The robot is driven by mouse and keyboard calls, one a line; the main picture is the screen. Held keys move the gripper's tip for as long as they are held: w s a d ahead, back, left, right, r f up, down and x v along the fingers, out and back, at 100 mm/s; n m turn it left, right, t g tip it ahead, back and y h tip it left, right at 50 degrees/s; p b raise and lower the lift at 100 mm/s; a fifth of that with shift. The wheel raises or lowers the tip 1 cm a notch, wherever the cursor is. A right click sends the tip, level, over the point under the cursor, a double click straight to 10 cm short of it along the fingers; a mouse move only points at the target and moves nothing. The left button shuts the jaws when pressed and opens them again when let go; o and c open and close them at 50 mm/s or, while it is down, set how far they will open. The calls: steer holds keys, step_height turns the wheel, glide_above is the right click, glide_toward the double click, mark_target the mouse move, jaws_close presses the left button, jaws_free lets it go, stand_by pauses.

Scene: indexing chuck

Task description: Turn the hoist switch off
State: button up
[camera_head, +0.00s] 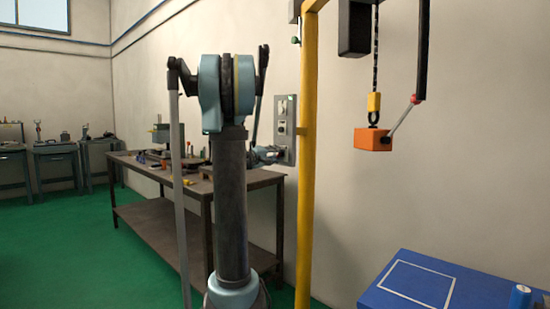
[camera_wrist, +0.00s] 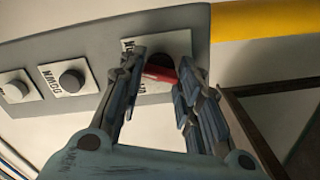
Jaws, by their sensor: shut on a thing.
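The hoist control panel (camera_head: 285,130) is a grey box on the wall beside the yellow post. In the wrist view the grey panel (camera_wrist: 85,50) carries a rotary switch with a red handle (camera_wrist: 158,72) on a dark round base, with a white label behind it. My gripper (camera_wrist: 161,74) has a finger on each side of the red handle and is shut on it. The label's wording is mostly hidden by the left finger. In the head view my gripper (camera_head: 268,154) is at the lower part of the panel, partly behind my arm.
A yellow post (camera_head: 307,150) stands just right of the panel. A workbench (camera_head: 155,190) is below. An orange block (camera_head: 373,139) hangs from the hoist over a blue table (camera_head: 470,285).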

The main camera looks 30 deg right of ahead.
steer(key=n, duration=1)
steer(key=shift+f, duration=0.2)
steer(key=shift+n, duration=0.3)
steer(key=o, duration=1)
steer(key=shift+o, duration=0.2)
steer(key=shift+a, duration=0.15)
steer(key=v, duration=1.1)
steer(key=shift+a, duration=0.35)
steer(key=shift+s+f, duration=0.1)
steer(key=shift+s, duration=0.05)
